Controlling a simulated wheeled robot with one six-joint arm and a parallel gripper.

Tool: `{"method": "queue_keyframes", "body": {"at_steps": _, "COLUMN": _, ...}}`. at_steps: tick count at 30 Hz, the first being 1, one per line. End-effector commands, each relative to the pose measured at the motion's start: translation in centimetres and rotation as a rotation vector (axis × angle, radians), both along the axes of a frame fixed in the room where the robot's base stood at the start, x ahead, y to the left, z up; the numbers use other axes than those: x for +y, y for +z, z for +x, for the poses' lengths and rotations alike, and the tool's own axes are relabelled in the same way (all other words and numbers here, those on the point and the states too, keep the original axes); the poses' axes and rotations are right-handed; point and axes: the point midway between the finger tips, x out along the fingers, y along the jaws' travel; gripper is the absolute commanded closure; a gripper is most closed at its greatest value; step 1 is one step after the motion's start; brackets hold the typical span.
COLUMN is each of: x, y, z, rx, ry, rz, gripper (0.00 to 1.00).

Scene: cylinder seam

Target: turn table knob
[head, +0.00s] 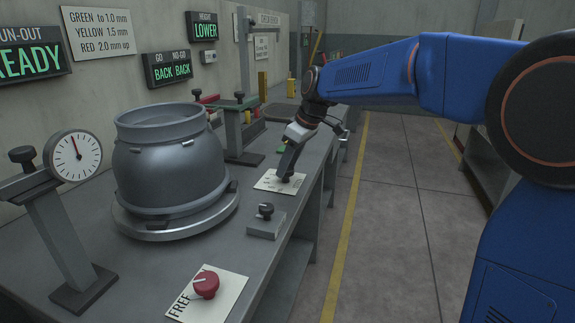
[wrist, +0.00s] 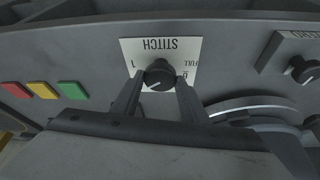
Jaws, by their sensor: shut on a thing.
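My gripper (head: 286,178) reaches down to a white plate (head: 266,183) on the bench top. In the wrist view, my gripper (wrist: 158,92) has one finger on each side of a round black knob (wrist: 159,74) and is shut on it. The knob has a pale pointer line and sits on a plate marked STITCH (wrist: 157,46), seen upside down. A grey cylinder vessel (head: 170,160) stands upright on a round turntable (head: 180,226). In the head view my gripper hides most of the held knob.
A black knob on a grey box (head: 266,222) and a red knob (head: 206,284) on a plate reading FREE sit nearer on the bench. A dial gauge (head: 74,156) stands left of the vessel. A clamp stand (head: 237,130) stands behind. Wall signs read READY, BACK and LOWER.

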Motion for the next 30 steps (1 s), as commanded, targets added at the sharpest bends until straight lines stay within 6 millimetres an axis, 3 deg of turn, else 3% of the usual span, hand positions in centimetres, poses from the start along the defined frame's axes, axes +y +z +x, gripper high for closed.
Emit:
{"method": "queue_keyframes", "body": {"at_steps": 15, "x": -0.12, "y": 0.0, "z": 0.34, "rx": -0.002, "ry": 0.367, "rz": -0.001, "gripper": 0.82}}
{"method": "queue_keyframes", "body": {"at_steps": 30, "x": -0.09, "y": 0.01, "z": 0.36, "rx": -0.001, "ry": 0.454, "rz": 0.0, "gripper": 0.82}}
